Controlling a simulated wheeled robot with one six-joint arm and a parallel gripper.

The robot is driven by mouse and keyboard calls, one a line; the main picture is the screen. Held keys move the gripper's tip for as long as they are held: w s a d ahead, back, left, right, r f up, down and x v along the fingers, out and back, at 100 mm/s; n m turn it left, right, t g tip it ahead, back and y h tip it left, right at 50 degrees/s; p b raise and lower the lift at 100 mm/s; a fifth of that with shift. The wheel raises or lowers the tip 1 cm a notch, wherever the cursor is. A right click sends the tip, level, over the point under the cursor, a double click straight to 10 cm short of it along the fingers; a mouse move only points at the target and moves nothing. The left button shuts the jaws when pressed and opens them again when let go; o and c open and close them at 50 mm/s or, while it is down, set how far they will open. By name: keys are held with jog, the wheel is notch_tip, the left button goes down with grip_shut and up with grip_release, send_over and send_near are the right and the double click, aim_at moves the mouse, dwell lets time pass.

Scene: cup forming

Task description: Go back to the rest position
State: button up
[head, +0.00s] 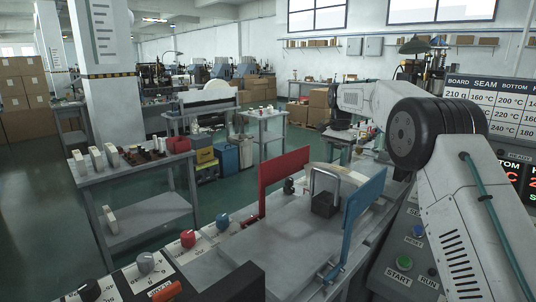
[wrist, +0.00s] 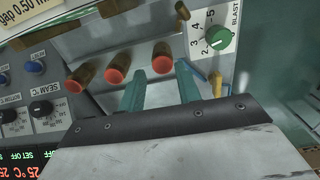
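My gripper (wrist: 160,82) shows in the wrist view with two teal fingers standing apart. No held object shows between them. Behind the fingers is a machine panel with three red-tipped brass parts (wrist: 117,75) and a green knob (wrist: 220,38) marked BLAST. I cannot tell whether the fingers touch the panel. In the head view my arm rises at the right and bends toward the back, over the far side of the machine; its fingers cannot be made out there.
The machine bench has a red plate (head: 284,178), a blue plate (head: 364,205) and a dark block (head: 323,204) under a metal arch. Knobs and a green START button (head: 404,263) are in front. A side table (head: 130,172) stands left; open green floor lies beyond it.

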jog(key=s+d+r+n, duration=0.1)
jog(key=s+r, duration=0.3)
jog(key=s, duration=0.5)
jog(key=s+r+n, duration=0.2)
jog(key=s+r, duration=0.3)
jog(key=s, duration=0.4)
jog(key=s+d+r+n, duration=0.1)
jog(key=s+r, duration=0.3)
jog(key=s, duration=0.5)
jog(key=s+f+n, duration=0.2)
jog(key=s+f, duration=0.4)
jog(key=s, duration=1)
jog(key=s+d+f+n+t, duration=0.1)
jog(key=s+f+n, duration=0.2)
jog(key=s, duration=1.2)
notch_tip(320, 180, down, 3)
jog(key=shift+s+r, duration=0.15)
jog(key=shift+s, duration=0.2)
